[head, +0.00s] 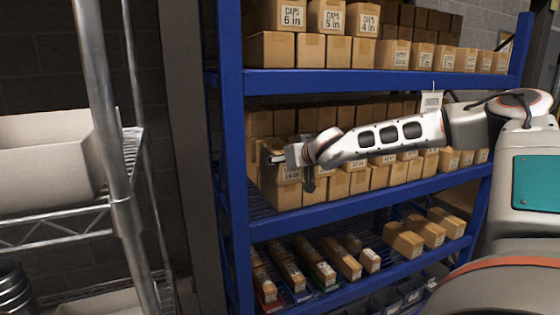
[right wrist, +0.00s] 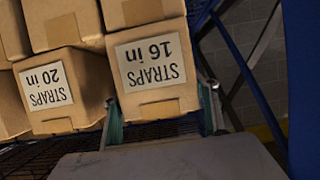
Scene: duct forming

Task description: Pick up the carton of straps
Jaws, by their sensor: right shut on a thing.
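The carton of straps (right wrist: 155,75) is a brown box with a white label reading "STRAPS 16 in", upside down in the right wrist view. My right gripper (right wrist: 160,102) has one finger on each side of it and is shut on it. The carton still sits in its row, with other cartons right beside and behind it. In the head view my right arm reaches across to the left end of the middle shelf, where my right gripper (head: 275,155) hides most of the carton. My left gripper is not in view.
A "STRAPS 20 in" carton (right wrist: 55,88) stands close beside the held one. Blue rack uprights (head: 232,160) and shelf beams (head: 380,83) frame the shelf above and to the left. A metal wire rack (head: 120,215) with a pale bin (head: 45,165) stands left.

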